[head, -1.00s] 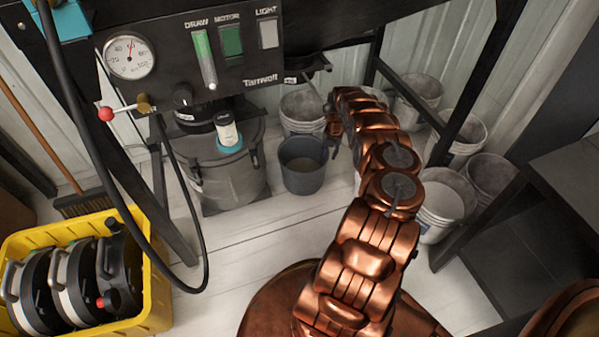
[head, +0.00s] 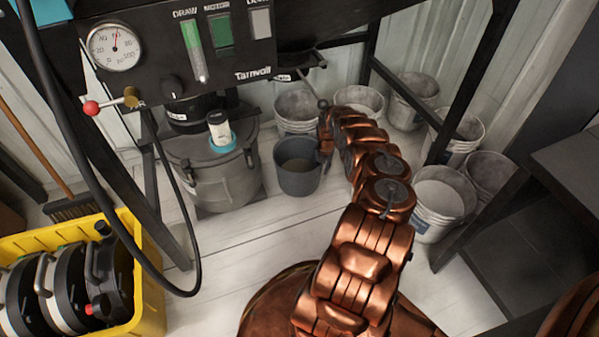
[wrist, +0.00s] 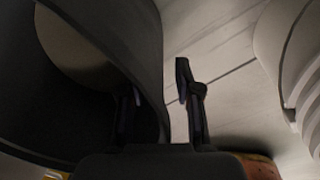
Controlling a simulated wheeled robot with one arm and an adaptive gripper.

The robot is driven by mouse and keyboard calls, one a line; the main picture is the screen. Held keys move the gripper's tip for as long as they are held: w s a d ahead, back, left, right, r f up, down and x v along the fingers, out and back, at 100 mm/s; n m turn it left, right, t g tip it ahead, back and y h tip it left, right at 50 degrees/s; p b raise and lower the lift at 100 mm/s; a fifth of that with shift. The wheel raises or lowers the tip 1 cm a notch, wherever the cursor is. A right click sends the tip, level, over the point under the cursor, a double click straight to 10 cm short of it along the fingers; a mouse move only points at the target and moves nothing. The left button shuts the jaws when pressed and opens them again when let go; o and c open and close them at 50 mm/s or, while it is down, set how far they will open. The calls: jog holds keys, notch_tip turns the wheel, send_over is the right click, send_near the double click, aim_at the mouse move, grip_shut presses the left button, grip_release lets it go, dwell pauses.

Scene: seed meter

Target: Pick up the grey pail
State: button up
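The grey pail (head: 290,182) stands upright on the pale floor, darker than the buckets behind it. A dull tan surface shows inside it; I cannot tell whether that is contents or its bottom. My gripper (head: 325,140) is at the pail's right rim in the head view, partly hidden by my copper arm. In the wrist view the pail (wrist: 150,40) fills the left side. My gripper (wrist: 158,80) is open, with one finger inside the pail and one outside. The wall passes between them, with a gap to the outer finger.
Several pale buckets stand close behind and to the right, including a back one (head: 296,108) and a right one (head: 432,212). A lidded grey canister (head: 222,178) is left of the pail. A yellow crate (head: 150,300) sits front left. Black frame legs and a hose hang nearby.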

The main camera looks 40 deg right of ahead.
grip_shut()
jog(key=shift+r, duration=0.1)
dwell(0.6)
